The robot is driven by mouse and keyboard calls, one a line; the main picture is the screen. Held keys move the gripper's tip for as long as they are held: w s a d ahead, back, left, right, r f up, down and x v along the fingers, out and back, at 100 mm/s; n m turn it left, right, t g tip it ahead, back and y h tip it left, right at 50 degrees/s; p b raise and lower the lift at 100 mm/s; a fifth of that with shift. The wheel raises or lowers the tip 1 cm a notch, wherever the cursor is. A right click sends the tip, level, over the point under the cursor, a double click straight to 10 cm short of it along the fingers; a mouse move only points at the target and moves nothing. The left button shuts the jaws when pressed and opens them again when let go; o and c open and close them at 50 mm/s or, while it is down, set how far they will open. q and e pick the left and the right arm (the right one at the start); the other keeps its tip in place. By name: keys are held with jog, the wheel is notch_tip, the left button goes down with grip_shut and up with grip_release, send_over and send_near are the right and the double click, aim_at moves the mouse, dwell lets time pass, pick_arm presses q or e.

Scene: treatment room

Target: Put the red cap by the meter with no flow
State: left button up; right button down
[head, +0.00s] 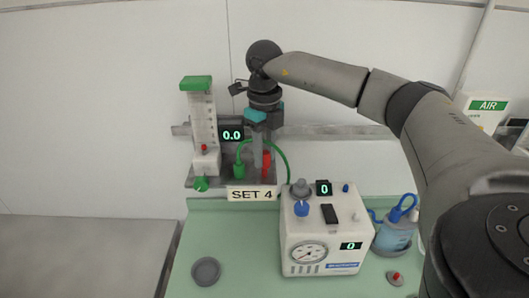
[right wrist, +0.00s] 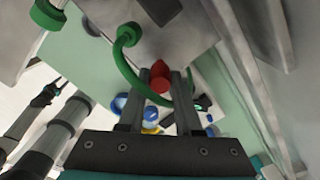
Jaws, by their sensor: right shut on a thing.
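The flow meter (head: 203,120) stands on the left of the wall shelf, a clear tube with a green top and a small red part low down. The display (head: 231,135) beside it reads 0.0. My right gripper (head: 262,170) points down over the right part of the shelf, shut on the red cap (head: 266,164). In the right wrist view the cap (right wrist: 160,76) sits between the fingertips. I cannot tell whether it touches the shelf.
A green hose (head: 285,160) curves from a green connector (head: 239,171) behind the right gripper. The SET 4 label (head: 252,194) is on the shelf front. Below stands a white machine (head: 325,235) with a gauge; a blue-capped bottle (head: 395,235) and grey disc (head: 206,271) flank it.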

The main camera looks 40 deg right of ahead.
aim_at(265, 169)
jog(key=shift+f+b, duration=0.75)
jog(key=shift+f, duration=0.75)
dwell(0.3)
dwell(0.7)
jog(key=c, duration=0.5)
grip_release()
jog(key=shift+r+p, duration=3.25)
jog(key=shift+r, duration=0.25)
